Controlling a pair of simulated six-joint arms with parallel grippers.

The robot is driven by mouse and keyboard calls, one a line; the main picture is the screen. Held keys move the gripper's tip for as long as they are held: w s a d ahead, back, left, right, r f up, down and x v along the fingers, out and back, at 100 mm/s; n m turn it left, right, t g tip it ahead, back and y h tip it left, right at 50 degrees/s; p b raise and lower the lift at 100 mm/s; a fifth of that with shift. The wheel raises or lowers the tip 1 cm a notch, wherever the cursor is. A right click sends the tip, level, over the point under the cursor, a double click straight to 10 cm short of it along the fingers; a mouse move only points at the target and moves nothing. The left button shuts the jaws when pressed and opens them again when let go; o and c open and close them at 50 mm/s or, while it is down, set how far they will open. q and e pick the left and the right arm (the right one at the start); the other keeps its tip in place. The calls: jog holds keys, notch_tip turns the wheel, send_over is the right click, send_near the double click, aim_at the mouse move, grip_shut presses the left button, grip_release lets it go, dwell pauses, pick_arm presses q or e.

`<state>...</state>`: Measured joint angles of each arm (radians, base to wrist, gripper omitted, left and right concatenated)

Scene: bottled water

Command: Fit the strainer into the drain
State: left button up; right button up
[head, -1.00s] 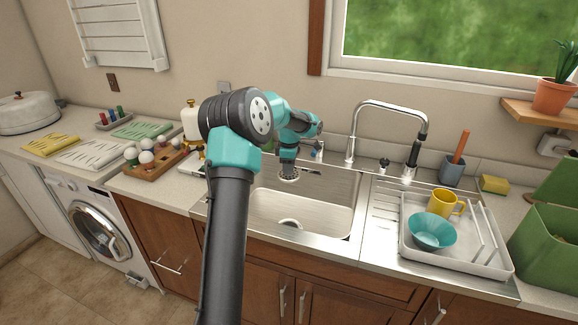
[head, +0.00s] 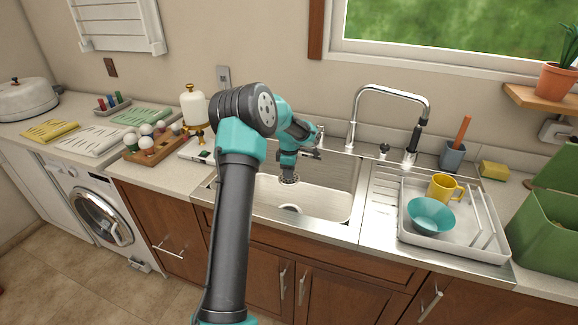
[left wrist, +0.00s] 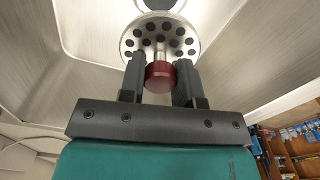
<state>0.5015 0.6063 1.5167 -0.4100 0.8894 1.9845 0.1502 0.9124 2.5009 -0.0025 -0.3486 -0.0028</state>
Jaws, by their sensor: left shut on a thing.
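The strainer (head: 289,180) is a round metal disc with dark holes and a dark red knob (left wrist: 160,77). My left gripper (head: 289,172) is shut on the knob and holds the strainer over the sink basin (head: 330,203). The left wrist view shows the gripper's two fingers (left wrist: 159,80) on either side of the knob, with the perforated disc (left wrist: 160,40) beyond them. The drain (head: 290,208) is a round opening in the basin floor, just below the strainer in the head view. In the left wrist view the drain (left wrist: 161,4) is partly hidden behind the disc.
A tall faucet (head: 354,112) stands behind the sink. A white dish rack (head: 455,254) with a teal bowl (head: 431,216) and yellow mug (head: 444,187) is right of it. The basin is otherwise clear.

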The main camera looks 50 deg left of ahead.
pick_arm(q)
jog(key=shift+f, duration=8.7)
jog(key=shift+f, duration=1.35)
jog(key=o, duration=1)
notch_tip(320, 180, up, 17)
jog(key=shift+d+r, duration=0.1)
jog(key=shift+r, duration=0.1)
